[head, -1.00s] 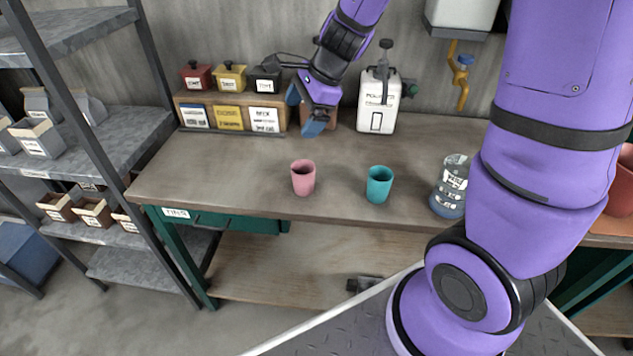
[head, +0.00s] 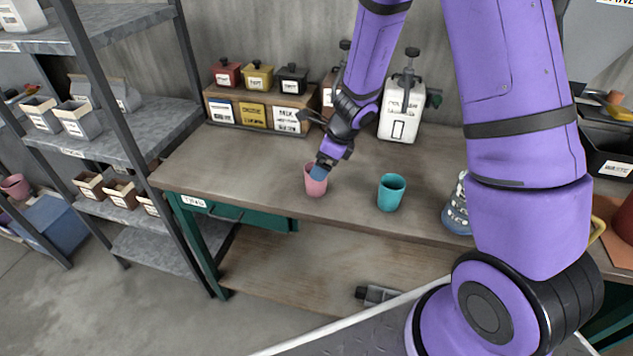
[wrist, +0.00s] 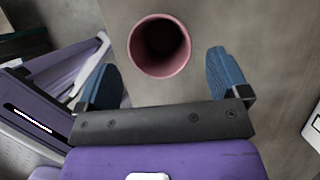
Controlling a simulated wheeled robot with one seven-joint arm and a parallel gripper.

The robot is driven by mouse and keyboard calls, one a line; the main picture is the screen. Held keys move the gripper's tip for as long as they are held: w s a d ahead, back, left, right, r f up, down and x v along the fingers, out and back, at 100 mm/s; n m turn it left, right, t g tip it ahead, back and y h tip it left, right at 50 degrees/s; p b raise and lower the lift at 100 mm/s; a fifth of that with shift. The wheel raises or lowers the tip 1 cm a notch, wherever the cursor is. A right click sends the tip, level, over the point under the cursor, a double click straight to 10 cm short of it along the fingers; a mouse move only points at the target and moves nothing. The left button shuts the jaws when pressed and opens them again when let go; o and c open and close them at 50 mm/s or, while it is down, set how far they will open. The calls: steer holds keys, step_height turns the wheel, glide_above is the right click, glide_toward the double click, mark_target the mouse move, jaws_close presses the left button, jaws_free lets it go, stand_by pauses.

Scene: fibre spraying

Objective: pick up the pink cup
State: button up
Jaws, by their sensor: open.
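The pink cup (head: 314,187) stands upright on the workbench, near its front edge. In the wrist view the pink cup (wrist: 160,47) shows its open, empty-looking mouth from above. My gripper (head: 321,172) is at the cup in the head view, and its blue finger covers part of the rim. In the wrist view my gripper (wrist: 163,83) is open, with one blue finger to each side. The cup lies just ahead of the fingers, centred between them, with space on both sides.
A teal cup (head: 391,192) stands to the right on the workbench (head: 240,165). A labelled bottle (head: 456,207) is further right. Behind are a box rack (head: 255,113) and a white canister (head: 400,110). A metal shelf (head: 130,130) stands at the left.

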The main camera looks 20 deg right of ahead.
mark_target(315, 189)
steer(key=shift+x, duration=2.75)
steer(key=shift+d, duration=0.1)
steer(key=c, duration=0.9)
